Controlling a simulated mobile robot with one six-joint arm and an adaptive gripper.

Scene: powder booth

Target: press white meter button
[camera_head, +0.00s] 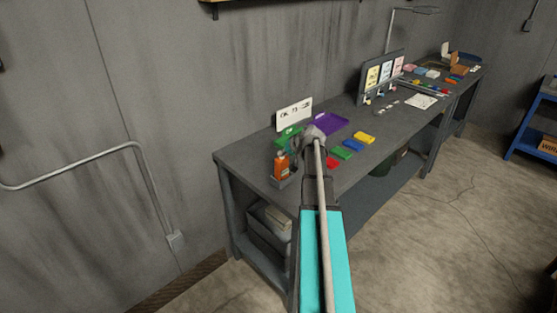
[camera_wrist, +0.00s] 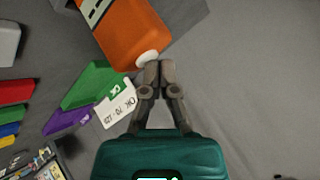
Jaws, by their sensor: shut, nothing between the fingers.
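The orange meter (camera_head: 281,168) stands in a dark holder near the left end of the grey bench. In the wrist view the meter (camera_wrist: 130,32) fills the top left, with its round white button (camera_wrist: 147,58) at the lower right corner. My gripper (camera_wrist: 159,66) is shut and empty, its fingertips close beside the button's right edge. Whether they touch it, I cannot tell. In the head view my gripper (camera_head: 303,143) is over the bench, just right of the meter, and its fingertips are hard to make out.
A white sign (camera_head: 294,114) stands behind the meter. A green tray (camera_head: 287,136) and a purple tray (camera_head: 330,123) are close by. Red (camera_head: 332,162), green (camera_head: 342,153), blue (camera_head: 353,145) and yellow (camera_head: 364,137) pieces lie to the right. A conduit (camera_head: 145,170) runs along the wall.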

